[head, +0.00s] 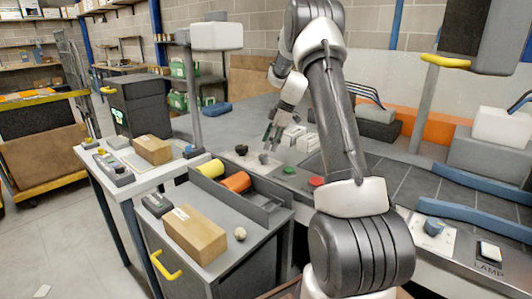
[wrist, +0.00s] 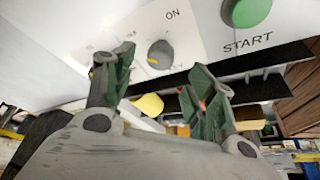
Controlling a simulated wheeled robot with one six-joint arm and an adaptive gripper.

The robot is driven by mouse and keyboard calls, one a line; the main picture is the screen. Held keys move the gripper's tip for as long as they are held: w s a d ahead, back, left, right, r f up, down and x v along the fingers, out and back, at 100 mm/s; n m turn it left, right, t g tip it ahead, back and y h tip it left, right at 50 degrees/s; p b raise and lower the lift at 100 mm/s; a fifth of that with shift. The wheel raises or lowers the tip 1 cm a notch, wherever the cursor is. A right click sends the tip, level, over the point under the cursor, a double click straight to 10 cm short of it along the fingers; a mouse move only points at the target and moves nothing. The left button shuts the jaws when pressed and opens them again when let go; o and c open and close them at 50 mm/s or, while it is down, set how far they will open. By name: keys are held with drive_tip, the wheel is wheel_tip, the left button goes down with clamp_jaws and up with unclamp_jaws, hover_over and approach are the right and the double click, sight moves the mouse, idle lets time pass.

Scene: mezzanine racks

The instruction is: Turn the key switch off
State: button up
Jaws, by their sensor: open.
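The key switch (wrist: 163,52) is a round grey knob with a yellow mark, set in a pale panel (wrist: 205,35). "ON" is printed above it. The yellow mark lies on the knob's left side in the wrist view, away from "ON"; other print to the left is too small to read. My gripper (wrist: 158,82) is open and empty, its green-padded fingers on either side below the knob, apart from it. In the head view my gripper (head: 271,138) hangs over the panel near a small grey knob (head: 263,158).
A green START button (wrist: 246,10) is right of the switch. In the head view a green button (head: 289,170), a red button (head: 316,182) and a dark knob (head: 241,149) sit close by. A cart with a cardboard box (head: 193,233) and coloured rolls (head: 236,182) stands in front.

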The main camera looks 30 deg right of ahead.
drive_tip(key=v, duration=0.6)
drive_tip(key=shift+r, duration=0.1)
idle(0.3)
drive_tip(key=s+a+f+m+g+h, duration=0.1)
drive_tip(key=s+f+m, duration=0.1)
drive_tip(key=s+m, duration=0.75)
drive_tip(key=s+a+r+m+t+h, duration=0.1)
drive_tip(key=s+a+r, duration=0.3)
drive_tip(key=s, duration=0.5)
drive_tip(key=s+a+r+m+t+h, duration=0.1)
drive_tip(key=s+a+r, duration=0.3)
drive_tip(key=s, duration=0.6)
drive_tip(key=s+a+r+m+t+h, duration=0.1)
drive_tip(key=s+a+r, duration=0.3)
drive_tip(key=s, duration=0.6)
drive_tip(key=shift+a+m+t, duration=0.3)
drive_tip(key=shift+a+m, duration=0.05)
drive_tip(key=shift+a, duration=0.45)
